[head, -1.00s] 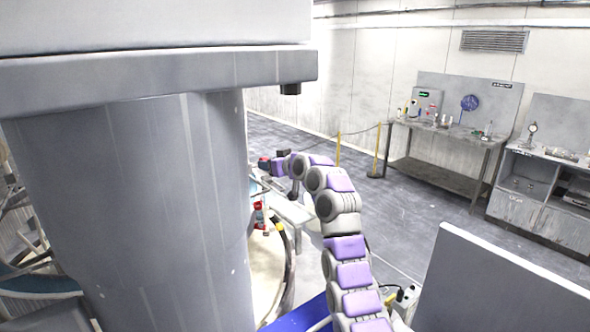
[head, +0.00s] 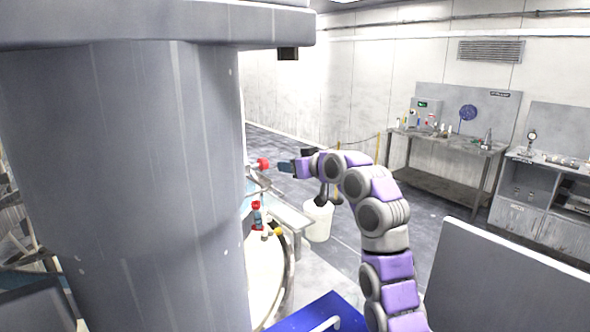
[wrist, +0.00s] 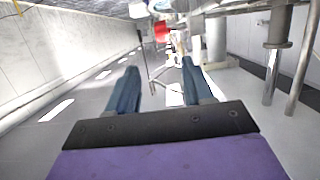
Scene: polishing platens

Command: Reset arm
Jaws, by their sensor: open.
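My gripper (head: 284,166) is at the end of my purple and grey arm, which arches up and points left towards the machine in the head view. In the wrist view its two blue fingers (wrist: 158,80) stand apart with nothing between them. A red knob-like thing (head: 263,164) shows just beyond the fingertips in the head view. A red thing also shows ahead of the fingers in the wrist view (wrist: 161,32), apart from them. I cannot tell whether the two are the same.
A large grey column (head: 150,170) fills the left. A round platen (head: 266,285) with a red-topped bottle (head: 257,214) near it lies below the gripper. A white bucket (head: 318,222) stands behind the arm. A grey panel (head: 505,280) is at right; workbenches (head: 440,165) line the wall.

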